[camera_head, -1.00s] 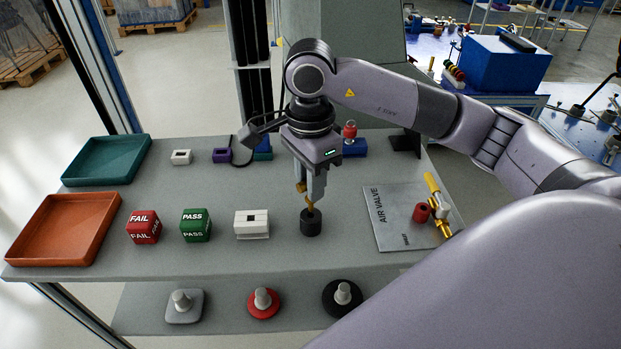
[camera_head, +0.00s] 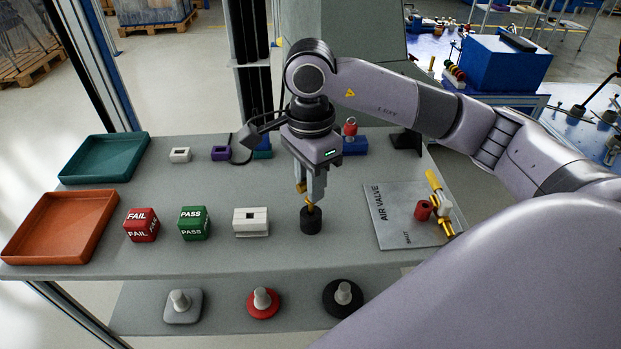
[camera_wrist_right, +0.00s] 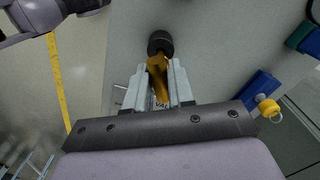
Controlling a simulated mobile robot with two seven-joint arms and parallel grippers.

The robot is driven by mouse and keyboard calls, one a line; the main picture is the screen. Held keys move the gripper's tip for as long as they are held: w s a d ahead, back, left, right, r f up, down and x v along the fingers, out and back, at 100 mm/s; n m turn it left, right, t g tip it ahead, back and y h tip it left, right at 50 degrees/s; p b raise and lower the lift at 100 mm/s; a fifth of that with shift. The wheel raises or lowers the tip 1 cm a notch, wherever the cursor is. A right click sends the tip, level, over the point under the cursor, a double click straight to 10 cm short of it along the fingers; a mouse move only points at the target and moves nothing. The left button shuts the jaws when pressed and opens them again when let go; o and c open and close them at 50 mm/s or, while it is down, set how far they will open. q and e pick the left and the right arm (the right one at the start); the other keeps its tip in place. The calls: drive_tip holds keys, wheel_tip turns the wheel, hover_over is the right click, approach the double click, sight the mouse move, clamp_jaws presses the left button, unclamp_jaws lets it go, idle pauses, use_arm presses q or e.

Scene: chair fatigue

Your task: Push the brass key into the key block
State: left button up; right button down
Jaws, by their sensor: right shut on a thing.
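My right gripper (camera_head: 311,194) points straight down over the table's front half and is shut on the brass key (camera_head: 311,204). The key also shows between the fingers in the right wrist view (camera_wrist_right: 158,80). Its lower end meets the top of a black round block (camera_head: 311,221), which also shows in the right wrist view (camera_wrist_right: 160,42). I cannot tell how deep the key sits in it, or whether this is the key block. My left gripper is not in view.
A white slotted block (camera_head: 251,222), a green PASS cube (camera_head: 194,223) and a red FAIL cube (camera_head: 141,225) stand to the left. An orange tray (camera_head: 62,254) is at the far left. The AIR VALVE plate (camera_head: 393,222) lies to the right.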

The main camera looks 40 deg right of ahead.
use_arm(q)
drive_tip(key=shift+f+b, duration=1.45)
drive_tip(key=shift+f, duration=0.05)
use_arm(e)
drive_tip(key=shift+f, duration=1.65)
drive_tip(key=c, duration=0.9)
unclamp_jaws()
drive_tip(key=shift+r, duration=0.35)
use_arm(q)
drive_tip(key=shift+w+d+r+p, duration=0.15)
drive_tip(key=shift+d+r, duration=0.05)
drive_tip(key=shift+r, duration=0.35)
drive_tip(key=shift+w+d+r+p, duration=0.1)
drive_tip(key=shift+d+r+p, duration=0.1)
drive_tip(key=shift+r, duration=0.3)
use_arm(e)
wheel_tip(320, 180, up, 7)
drive_tip(key=shift+f, duration=0.2)
